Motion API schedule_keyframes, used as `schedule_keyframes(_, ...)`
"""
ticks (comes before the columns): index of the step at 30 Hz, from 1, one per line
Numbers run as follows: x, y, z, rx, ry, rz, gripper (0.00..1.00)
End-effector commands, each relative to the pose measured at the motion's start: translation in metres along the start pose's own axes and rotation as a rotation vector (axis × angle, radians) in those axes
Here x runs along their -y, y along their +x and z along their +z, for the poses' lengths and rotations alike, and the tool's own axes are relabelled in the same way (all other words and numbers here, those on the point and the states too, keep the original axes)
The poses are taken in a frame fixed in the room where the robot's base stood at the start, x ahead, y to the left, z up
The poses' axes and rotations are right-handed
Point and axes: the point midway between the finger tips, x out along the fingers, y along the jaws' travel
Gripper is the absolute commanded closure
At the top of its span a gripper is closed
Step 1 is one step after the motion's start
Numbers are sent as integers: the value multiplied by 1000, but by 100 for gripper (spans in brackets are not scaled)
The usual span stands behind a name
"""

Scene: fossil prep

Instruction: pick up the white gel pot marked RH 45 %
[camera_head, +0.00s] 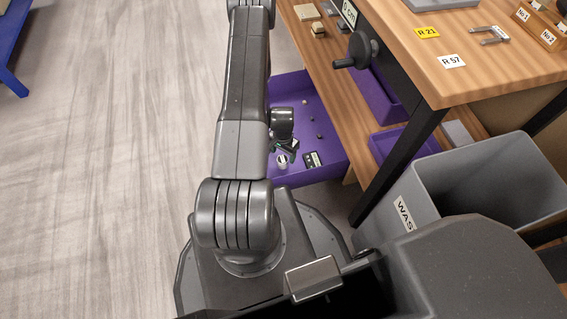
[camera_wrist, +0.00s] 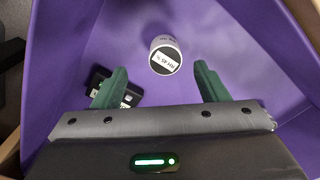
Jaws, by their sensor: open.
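The white gel pot (camera_wrist: 165,57) stands in the purple drawer (camera_wrist: 225,40), its top label reading RH 45 % in the wrist view. My gripper (camera_wrist: 159,72) is open, with its two green fingers apart. The pot shows between and slightly beyond the fingertips, with nothing held; I cannot tell the height gap. In the head view the pot (camera_head: 282,161) is small and pale beside my gripper (camera_head: 287,148), low in the open drawer (camera_head: 335,166).
A black labelled item (camera_wrist: 103,80) lies in the drawer, partly behind the left finger; it also shows in the head view (camera_head: 312,159). Several small dark balls (camera_head: 304,103) lie farther back. The drawer walls enclose the pot. A grey waste bin (camera_head: 470,165) stands at right beside the wooden bench (camera_head: 440,85).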

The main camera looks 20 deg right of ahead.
Motion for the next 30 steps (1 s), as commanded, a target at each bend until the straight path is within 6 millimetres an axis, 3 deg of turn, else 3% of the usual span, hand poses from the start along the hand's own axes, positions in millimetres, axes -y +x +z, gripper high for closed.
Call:
schedule_keyframes(3, 0, 19, 0, 0, -1, 0, 33)
schedule_keyframes(11, 2, 34, -2, -1, -1, -1, 33)
schedule_keyframes(19, 7, 73, -6, 0, -1, 0, 33)
schedule_keyframes(27, 7, 76, -6, -1, -1, -1, 33)
schedule_keyframes(30, 7, 76, -6, 0, -1, -1, 51)
